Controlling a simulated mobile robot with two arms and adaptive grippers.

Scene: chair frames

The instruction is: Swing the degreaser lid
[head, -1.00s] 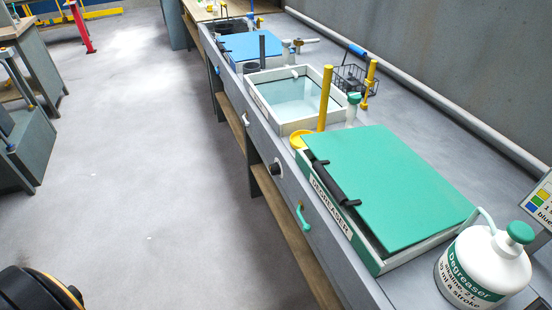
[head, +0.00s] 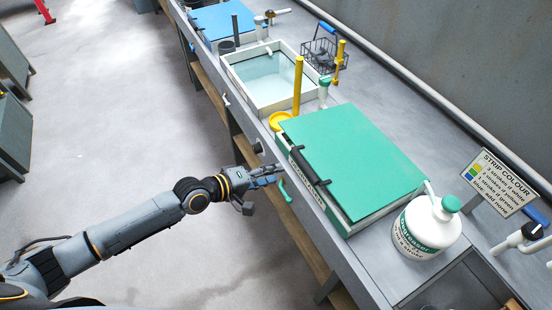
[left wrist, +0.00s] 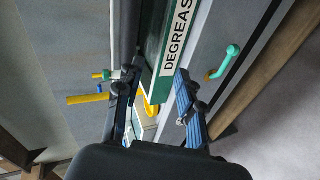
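The degreaser lid (head: 352,150) is a flat green panel lying closed on the white and green degreaser tank (head: 385,209). A black bar handle (head: 310,168) runs along the lid's aisle-side edge; a black bar also shows at the top of the left wrist view (left wrist: 124,32). My left gripper (head: 272,178) is beside the tank's front, just short of the handle and apart from it in the head view. In the left wrist view its fingers (left wrist: 156,80) are spread with nothing gripped; the DEGREASER label (left wrist: 177,38) is beyond them. My right gripper is not in view.
A green hook-shaped handle (head: 285,190) sticks out of the bench front near my left gripper. A white degreaser bottle (head: 427,228) stands right of the tank, near a strip colour sign (head: 497,182). A yellow post (head: 297,85) and a water-filled basin (head: 268,80) lie beyond.

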